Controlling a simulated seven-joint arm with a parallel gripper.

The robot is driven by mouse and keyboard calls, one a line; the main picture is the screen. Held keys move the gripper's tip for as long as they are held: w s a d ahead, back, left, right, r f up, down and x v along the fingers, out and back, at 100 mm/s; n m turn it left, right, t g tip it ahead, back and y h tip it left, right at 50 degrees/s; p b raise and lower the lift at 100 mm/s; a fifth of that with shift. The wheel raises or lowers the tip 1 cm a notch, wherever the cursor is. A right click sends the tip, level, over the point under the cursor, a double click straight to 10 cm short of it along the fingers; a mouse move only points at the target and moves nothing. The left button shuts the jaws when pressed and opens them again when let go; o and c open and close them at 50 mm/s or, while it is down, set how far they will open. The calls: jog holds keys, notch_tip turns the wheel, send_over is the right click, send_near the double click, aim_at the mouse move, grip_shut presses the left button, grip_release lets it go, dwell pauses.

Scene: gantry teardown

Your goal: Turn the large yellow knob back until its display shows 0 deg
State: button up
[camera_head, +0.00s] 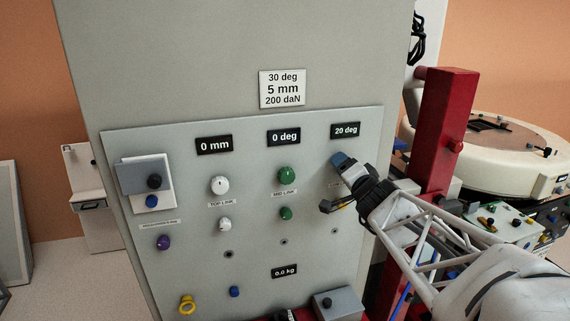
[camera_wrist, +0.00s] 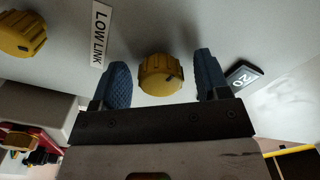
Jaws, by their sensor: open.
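The large yellow knob (camera_wrist: 160,76) sits on the panel, between the two blue fingertips of my gripper (camera_wrist: 161,80) in the wrist view. The fingers are apart, with a visible gap on each side of the knob. In the head view my gripper (camera_head: 334,183) is at the panel's right column and hides the large knob. The display (camera_head: 344,130) above it reads 20 deg; its edge also shows in the wrist view (camera_wrist: 243,76). A second yellow knob (camera_wrist: 21,34) is at the upper left of the wrist view, past the LOW LINK label (camera_wrist: 101,34).
White knobs (camera_head: 219,185) and green knobs (camera_head: 287,176) stand to the left under displays reading 0 mm and 0 deg. A plate (camera_head: 282,89) reads 30 deg, 5 mm, 200 daN. A red post (camera_head: 447,130) stands right of the panel. A grey box (camera_head: 338,306) is below.

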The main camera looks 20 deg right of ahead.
jog(key=c, duration=0.9)
jog(key=shift+c, duration=0.2)
jog(key=shift+m, duration=0.4)
jog(key=m, duration=0.3)
jog(key=shift+m, duration=0.3)
jog(key=m, duration=0.3)
jog(key=shift+r+m, duration=0.1)
jog(key=shift+m, duration=0.2)
jog(key=m, duration=0.4)
jog(key=shift+m, duration=0.3)
jog(key=shift+r+m, duration=0.15)
jog(key=shift+m, duration=1.45)
